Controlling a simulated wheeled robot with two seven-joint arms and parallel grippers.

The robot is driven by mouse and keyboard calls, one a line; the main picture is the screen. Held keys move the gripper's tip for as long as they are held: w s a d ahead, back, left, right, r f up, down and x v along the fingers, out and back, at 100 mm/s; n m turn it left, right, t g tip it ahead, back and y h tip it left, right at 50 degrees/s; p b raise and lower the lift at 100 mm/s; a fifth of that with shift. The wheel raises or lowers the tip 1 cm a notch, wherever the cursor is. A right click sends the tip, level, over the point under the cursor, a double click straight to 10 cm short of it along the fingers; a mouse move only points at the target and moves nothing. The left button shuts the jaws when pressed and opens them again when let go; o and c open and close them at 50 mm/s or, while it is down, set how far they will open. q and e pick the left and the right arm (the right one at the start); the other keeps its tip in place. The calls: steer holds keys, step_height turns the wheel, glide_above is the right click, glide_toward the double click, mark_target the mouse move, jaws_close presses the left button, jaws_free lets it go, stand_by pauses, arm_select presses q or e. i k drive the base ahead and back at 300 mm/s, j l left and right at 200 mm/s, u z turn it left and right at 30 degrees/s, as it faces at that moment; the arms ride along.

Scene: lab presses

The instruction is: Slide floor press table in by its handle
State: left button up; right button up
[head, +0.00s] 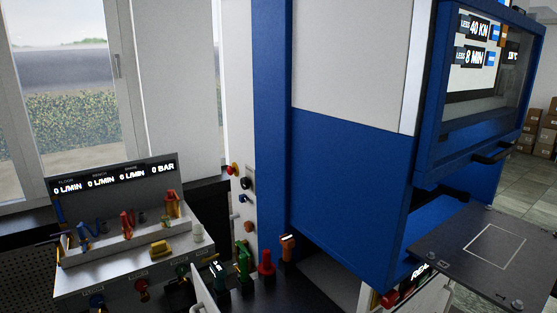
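The blue floor press (350,170) fills the middle and right of the head view. Its dark, flat table (465,240) sticks out at the lower right, below the raised guard. A white square outline is marked on the table, and small round fittings sit at its corners. I cannot make out the table's own handle. A black bar handle (492,154) sits on the lower edge of the blue guard (470,135). Neither of my grippers shows in this view.
A bench panel (120,235) with flow displays, coloured fittings and knobs stands at the left under the window. Green (243,262), red (265,263) and orange (288,247) upright parts stand at the lower middle. Cardboard boxes (545,130) are stacked at the far right, with tiled floor before them.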

mark_target(502, 259)
steer(key=z, duration=1.7)
